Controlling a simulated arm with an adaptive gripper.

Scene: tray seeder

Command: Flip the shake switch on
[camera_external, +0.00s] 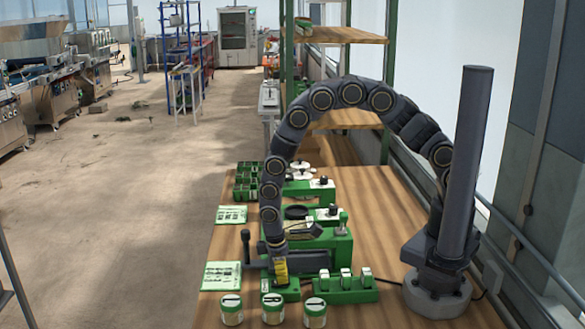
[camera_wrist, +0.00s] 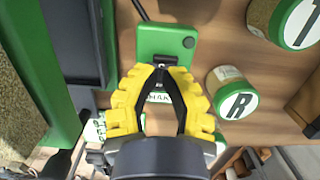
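The shake switch is a small green box (camera_wrist: 160,42) in the wrist view, with part of a white label reading "HAK" visible between my fingers. A small dark round spot is near its upper right corner, and a dark cable leaves its top edge. In the external view the green box (camera_external: 289,293) is at the front of the bench, below my gripper (camera_external: 281,272). My gripper's yellow fingers (camera_wrist: 160,70) converge over the box, and their tips appear to meet.
A green block with white-topped parts (camera_external: 345,290) stands right of the box. The green seeder machine (camera_external: 322,245) is behind. Bare wood (camera_external: 395,225) lies at right.

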